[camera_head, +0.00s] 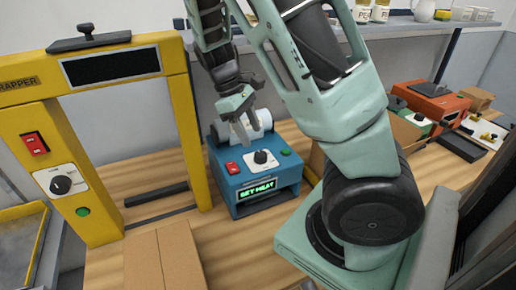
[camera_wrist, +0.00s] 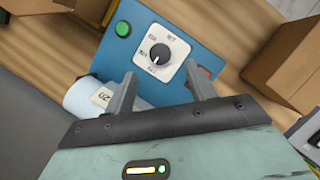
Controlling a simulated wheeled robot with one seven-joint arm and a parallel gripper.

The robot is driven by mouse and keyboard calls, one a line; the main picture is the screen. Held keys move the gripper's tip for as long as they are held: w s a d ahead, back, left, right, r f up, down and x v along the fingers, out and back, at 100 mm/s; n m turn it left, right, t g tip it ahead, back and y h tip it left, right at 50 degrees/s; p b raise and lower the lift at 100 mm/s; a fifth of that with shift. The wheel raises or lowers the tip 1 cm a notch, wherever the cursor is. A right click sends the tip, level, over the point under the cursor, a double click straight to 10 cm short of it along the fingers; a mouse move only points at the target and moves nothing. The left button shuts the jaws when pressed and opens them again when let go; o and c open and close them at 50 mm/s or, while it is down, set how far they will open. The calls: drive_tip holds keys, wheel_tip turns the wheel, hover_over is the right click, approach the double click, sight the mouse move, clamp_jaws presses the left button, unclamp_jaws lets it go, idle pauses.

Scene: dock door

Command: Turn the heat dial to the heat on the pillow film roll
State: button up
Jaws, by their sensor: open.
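A blue machine (camera_head: 228,186) stands mid-bench; its green display (camera_head: 257,189) reads "SET HEAT". Its black heat dial (camera_head: 261,157) sits on a white plate between a red switch (camera_head: 232,168) and a green button (camera_head: 285,152). In the wrist view the dial (camera_wrist: 159,53) shows with small markings around it, too small to read surely. The white film roll (camera_head: 262,117) lies at the machine's back; its label (camera_wrist: 103,97) seems to read "20", partly behind a finger. My gripper (camera_wrist: 160,74) is open and empty above the machine, its fingertips on the roll's side of the dial.
A yellow wrapper frame (camera_head: 182,120) with its own dial (camera_head: 61,185) stands at left. A cardboard box (camera_head: 165,258) lies in front. An orange machine (camera_head: 433,101) stands at right. A box (camera_wrist: 290,65) is beside the blue machine in the wrist view.

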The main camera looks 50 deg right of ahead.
sight(260, 154)
drive_tip(key=x, duration=0.6)
drive_tip(key=shift+s+f, duration=0.2)
drive_tip(key=shift+f, duration=0.15)
drive_tip(key=c, duration=1)
